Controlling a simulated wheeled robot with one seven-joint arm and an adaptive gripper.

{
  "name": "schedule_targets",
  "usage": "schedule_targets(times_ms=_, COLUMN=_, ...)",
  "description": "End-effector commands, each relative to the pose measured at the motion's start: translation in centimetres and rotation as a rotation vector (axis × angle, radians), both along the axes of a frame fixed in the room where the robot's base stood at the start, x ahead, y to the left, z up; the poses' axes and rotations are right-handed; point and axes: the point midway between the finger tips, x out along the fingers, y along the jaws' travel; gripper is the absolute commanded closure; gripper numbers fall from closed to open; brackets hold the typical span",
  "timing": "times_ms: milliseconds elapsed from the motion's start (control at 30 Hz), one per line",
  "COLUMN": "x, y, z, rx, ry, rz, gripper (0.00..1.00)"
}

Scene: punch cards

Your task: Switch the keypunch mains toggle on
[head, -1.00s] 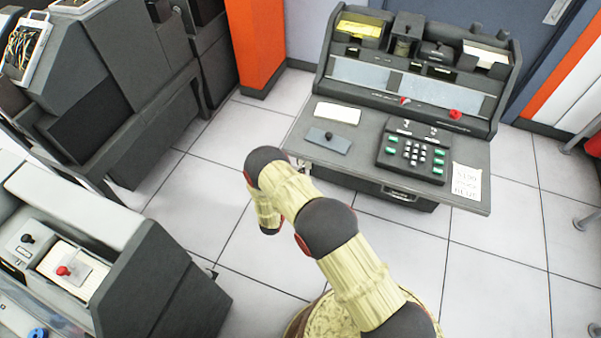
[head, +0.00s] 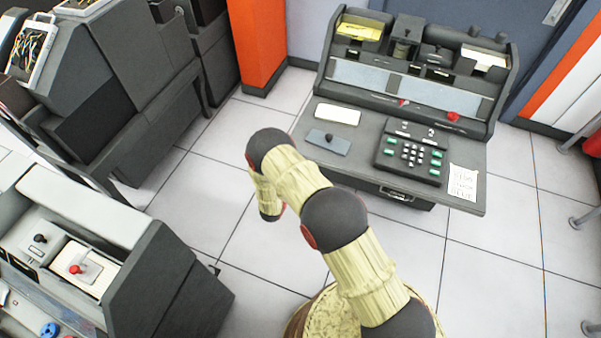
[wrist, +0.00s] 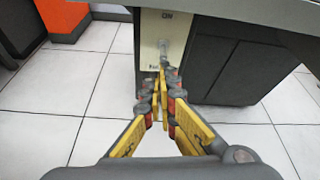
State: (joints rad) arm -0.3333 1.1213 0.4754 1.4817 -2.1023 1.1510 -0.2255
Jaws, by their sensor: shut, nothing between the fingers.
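The keypunch (head: 400,95) is a dark grey desk machine at the upper right of the head view. In the wrist view its cream switch plate (wrist: 150,32) is on the side of the desk, under the tabletop edge. The plate reads ON at its top, with a partly covered label at its bottom. A small grey toggle (wrist: 163,47) stands on the plate; I cannot tell which way it is thrown. My gripper (wrist: 161,78) is shut and empty, its tips just below the toggle in the picture. Whether they touch it is unclear. The head view does not show the fingers.
The keypunch desktop (head: 300,150) overhangs the plate from above. A dark pedestal (wrist: 235,70) stands right of the plate. An orange column (head: 257,45) is at the back. Other grey machines (head: 130,260) stand at the left. White tiled floor is open between them.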

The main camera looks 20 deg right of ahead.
Motion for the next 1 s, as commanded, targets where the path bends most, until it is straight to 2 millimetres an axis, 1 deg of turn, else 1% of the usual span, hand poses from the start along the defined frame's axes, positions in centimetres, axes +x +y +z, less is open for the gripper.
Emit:
schedule_targets(times_ms=33, x=0.05, y=0.00, z=0.30, rx=0.006, ry=0.006, rz=-0.001, gripper=1.00)
schedule_targets(times_ms=667, x=-0.18, y=0.07, z=0.95, rx=0.086, ry=0.117, rz=-0.002, gripper=1.00)
schedule_targets(times_ms=1000, x=-0.20, y=0.11, z=1.00, rx=0.086, ry=0.119, rz=-0.001, gripper=1.00)
